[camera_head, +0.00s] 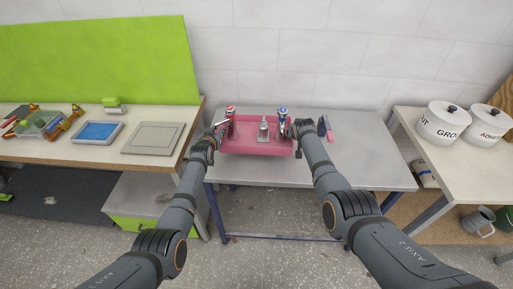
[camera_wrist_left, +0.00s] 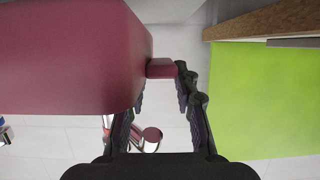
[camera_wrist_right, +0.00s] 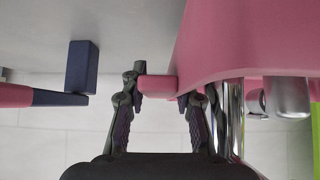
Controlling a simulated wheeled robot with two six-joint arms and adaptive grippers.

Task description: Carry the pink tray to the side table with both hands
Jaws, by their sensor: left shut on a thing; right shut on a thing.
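The pink tray (camera_head: 257,148) is at the middle grey table (camera_head: 350,160), near its back left part; I cannot tell whether it rests on the top or hangs just above it. It looks about level and carries a red-capped item (camera_head: 231,124), a grey dispenser (camera_head: 263,130) and a shiny item with a blue and red top (camera_head: 282,118). My left gripper (camera_head: 214,136) is shut on the tray's left handle, seen in the left wrist view (camera_wrist_left: 160,68). My right gripper (camera_head: 296,129) is shut on the right handle, seen in the right wrist view (camera_wrist_right: 158,88).
A pink and dark blue item (camera_head: 325,128) stands just right of the tray. The table's right half is clear. The left counter (camera_head: 120,156) holds a blue tray (camera_head: 97,132), a grey plate (camera_head: 153,138) and tools. White canisters (camera_head: 443,122) stand on the right table.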

